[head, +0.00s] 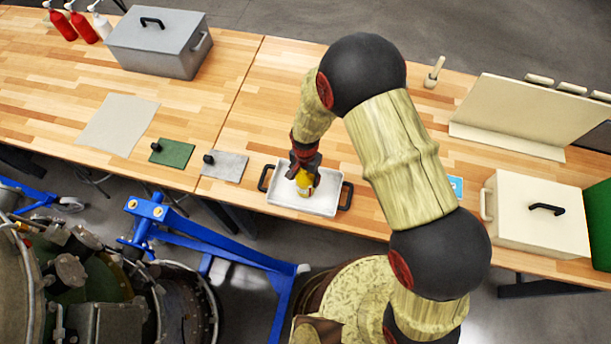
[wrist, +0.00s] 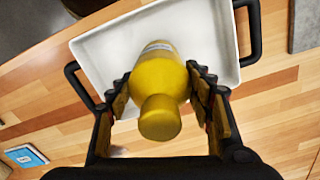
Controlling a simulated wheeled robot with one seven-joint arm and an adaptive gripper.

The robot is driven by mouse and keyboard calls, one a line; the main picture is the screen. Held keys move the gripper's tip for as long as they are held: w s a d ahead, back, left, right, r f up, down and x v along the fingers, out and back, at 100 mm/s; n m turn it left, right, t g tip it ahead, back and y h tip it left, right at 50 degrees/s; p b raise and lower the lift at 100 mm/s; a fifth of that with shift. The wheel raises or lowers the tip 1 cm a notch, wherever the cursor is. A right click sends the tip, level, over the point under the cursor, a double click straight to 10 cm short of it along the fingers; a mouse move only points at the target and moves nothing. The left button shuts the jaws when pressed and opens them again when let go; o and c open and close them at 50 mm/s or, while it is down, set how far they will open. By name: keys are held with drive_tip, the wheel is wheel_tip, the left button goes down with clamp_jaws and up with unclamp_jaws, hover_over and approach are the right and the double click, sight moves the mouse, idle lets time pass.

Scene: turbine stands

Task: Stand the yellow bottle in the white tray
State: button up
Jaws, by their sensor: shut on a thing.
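The yellow bottle (wrist: 163,75) is between the two fingers of my gripper (wrist: 160,95) in the wrist view, with its cap end toward the camera. The gripper is shut on it. Behind it lies the white tray (wrist: 105,46), with a black handle at each side. In the head view the bottle (head: 304,181) is inside the outline of the white tray (head: 325,202), below my gripper (head: 304,166), and looks about upright. My fingers hide part of the bottle. I cannot tell whether its base touches the tray floor.
Left of the tray lie a grey plate (head: 226,166) and a green plate (head: 172,153), each with a black knob. A blue-and-white item (head: 456,186) and a cream box (head: 537,215) are to the right. A blue stand (head: 215,244) is in front of the bench.

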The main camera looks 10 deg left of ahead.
drive_tip(key=o, duration=1.7)
drive_tip(key=shift+f, duration=0.1)
drive_tip(key=shift+o, duration=1.1)
drive_tip(key=shift+r+p, duration=1.7)
drive_tip(key=shift+r, duration=1.85)
